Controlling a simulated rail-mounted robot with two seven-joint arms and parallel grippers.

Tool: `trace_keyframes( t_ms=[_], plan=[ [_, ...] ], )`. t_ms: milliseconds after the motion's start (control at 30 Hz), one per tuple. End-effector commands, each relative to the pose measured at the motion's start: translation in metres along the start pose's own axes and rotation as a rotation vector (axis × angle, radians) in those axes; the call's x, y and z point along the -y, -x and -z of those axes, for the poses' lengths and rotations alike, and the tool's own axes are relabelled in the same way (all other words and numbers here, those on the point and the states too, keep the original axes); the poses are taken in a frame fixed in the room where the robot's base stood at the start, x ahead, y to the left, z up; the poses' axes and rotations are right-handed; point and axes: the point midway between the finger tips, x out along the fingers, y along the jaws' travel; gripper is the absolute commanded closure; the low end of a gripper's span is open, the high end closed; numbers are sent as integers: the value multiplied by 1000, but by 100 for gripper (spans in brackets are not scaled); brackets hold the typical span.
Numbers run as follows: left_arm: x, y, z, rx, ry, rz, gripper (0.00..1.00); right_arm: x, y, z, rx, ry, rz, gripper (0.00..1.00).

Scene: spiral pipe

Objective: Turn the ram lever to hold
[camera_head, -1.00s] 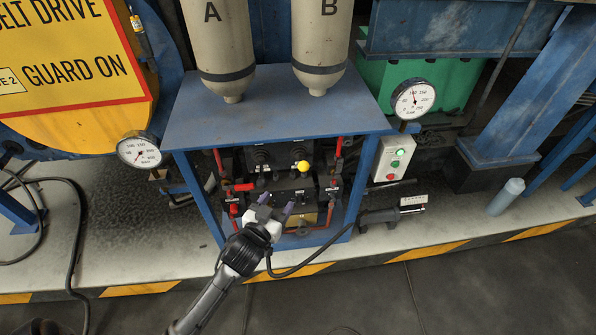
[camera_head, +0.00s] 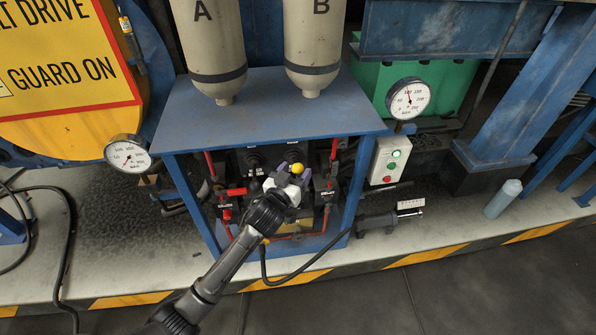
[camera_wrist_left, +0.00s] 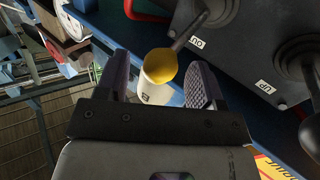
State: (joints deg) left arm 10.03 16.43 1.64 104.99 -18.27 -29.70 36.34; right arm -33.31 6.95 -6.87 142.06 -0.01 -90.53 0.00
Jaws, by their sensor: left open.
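A lever with a yellow ball knob (camera_head: 298,168) stands on the dark valve panel inside the blue frame. I cannot read which lever it is. The arm hides part of the panel. My right gripper is not in view.
Black-knobbed levers (camera_head: 254,160) stand left of the yellow knob. Red handles and pipes (camera_head: 236,191) flank the panel. The blue shelf (camera_head: 270,105) overhangs it, with tanks above. A button box (camera_head: 390,160) is at right. A black hose (camera_head: 300,268) hangs below.

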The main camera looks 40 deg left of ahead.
Motion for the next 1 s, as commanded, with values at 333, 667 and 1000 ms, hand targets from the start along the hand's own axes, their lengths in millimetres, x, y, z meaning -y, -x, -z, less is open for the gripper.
trace_keyframes(
  t_ms=[333,667,1000],
  plan=[
    [0,-19,0,0,0,-1,38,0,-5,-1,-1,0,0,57],
    [0,-19,0,1,0,0,45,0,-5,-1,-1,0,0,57],
    [-1,-19,0,0,1,-2,78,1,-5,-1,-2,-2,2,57]
  ],
)
